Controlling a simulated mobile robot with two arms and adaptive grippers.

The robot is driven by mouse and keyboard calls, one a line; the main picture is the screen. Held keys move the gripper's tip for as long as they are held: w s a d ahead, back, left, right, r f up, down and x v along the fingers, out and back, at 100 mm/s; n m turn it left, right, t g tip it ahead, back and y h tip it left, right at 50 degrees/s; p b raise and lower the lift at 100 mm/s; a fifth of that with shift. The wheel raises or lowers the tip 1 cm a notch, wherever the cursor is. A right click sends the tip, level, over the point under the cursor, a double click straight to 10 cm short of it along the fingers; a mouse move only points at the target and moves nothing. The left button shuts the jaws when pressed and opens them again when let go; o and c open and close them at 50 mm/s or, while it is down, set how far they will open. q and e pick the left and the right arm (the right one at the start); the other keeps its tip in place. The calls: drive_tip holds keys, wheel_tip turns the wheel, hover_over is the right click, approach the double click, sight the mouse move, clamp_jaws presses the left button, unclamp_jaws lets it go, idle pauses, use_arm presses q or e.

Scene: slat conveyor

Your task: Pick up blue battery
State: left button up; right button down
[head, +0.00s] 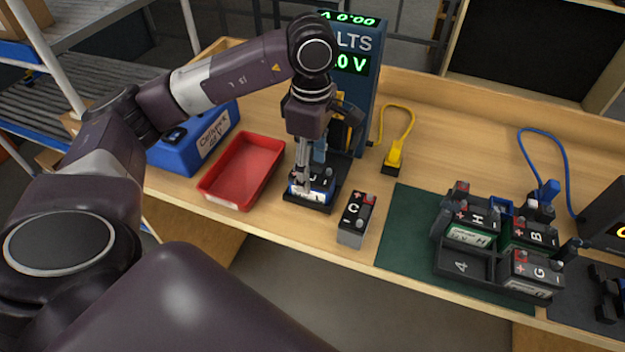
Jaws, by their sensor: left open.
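The blue battery (319,194) sits on a small black stand in front of the voltmeter tower. Its top is partly hidden by my left gripper (305,183), which points down at it from above. The fingers are open, with their tips at the battery's top. I cannot tell whether they touch it. My right gripper is not in view.
A red tray (241,171) lies left of the battery, and a blue box (195,140) is behind it. Battery C (354,217) stands close on the right. The voltmeter (354,90) rises behind. A black rack (463,264) with several batteries sits on a green mat (400,240).

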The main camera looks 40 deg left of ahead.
sight(313, 173)
use_arm(q)
drive_tip(key=shift+w+f+p, duration=0.15)
drive_tip(key=shift+f+p, duration=0.35)
drive_tip(key=shift+f, duration=1.35)
drive_tip(key=c, duration=1.5)
drive_tip(key=shift+o, duration=0.2)
